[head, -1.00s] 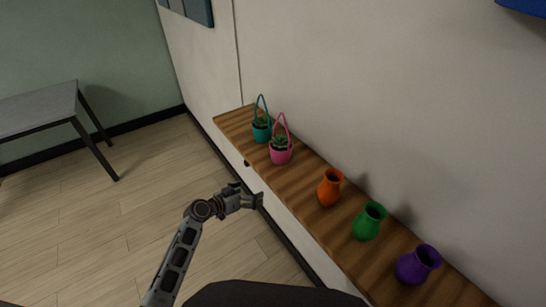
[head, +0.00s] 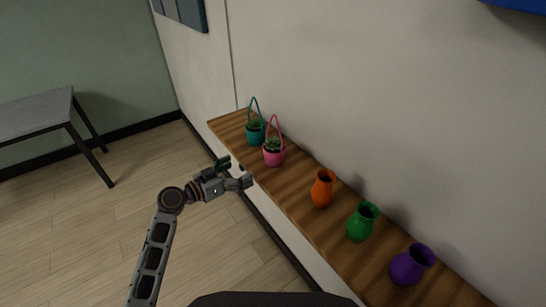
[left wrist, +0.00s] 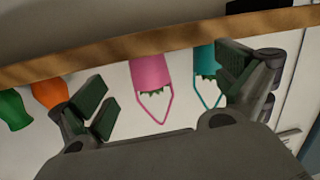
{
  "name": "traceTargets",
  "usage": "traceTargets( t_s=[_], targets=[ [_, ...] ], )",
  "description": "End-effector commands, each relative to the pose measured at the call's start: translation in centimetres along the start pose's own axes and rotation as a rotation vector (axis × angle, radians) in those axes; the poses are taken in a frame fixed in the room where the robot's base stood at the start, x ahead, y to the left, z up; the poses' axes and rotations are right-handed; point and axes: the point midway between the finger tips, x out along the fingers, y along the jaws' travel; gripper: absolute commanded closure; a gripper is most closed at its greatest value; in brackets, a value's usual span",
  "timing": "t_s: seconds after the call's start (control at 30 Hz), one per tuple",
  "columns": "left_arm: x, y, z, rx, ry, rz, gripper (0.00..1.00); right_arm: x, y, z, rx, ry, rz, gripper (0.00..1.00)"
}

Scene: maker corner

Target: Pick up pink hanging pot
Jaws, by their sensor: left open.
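The pink hanging pot (head: 273,158), with a tall pink loop handle and a small green plant, stands upright on the wooden shelf (head: 297,190). In the left wrist view, which shows the scene upside down, the pink pot (left wrist: 150,72) appears between my spread fingers, beyond them. My left gripper (head: 236,173) is open and empty, off the shelf's front edge and apart from the pot. Its dark finger pads also show in the left wrist view (left wrist: 168,92). My right gripper is out of view.
A teal hanging pot (head: 255,134) stands close beside the pink one, toward the shelf's far end. Orange (head: 322,190), green (head: 361,224) and purple (head: 410,265) vases line the nearer shelf. The wall rises behind. A grey table (head: 35,115) stands at left; floor between is clear.

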Motion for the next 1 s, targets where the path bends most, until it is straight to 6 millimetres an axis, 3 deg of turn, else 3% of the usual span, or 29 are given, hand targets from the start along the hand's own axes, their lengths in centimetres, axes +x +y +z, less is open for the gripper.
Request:
traceTargets(
  t_s=[0.13,0.3,0.77,1.0],
  targets=[
    [-0.5,1.4,-3.2,0.056,0.055,0.043,0.00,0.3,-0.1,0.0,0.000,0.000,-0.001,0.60],
    [-1.1,2.7,-5.7,0.104,0.101,0.081,0.00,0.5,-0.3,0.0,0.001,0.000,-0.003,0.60],
    [-1.0,2.9,-6.2,0.112,0.109,0.087,0.00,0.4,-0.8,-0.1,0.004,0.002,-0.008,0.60],
    [1.0,3.1,-6.6,0.110,0.110,0.087,0.00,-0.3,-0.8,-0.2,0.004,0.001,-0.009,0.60]
  ],
)
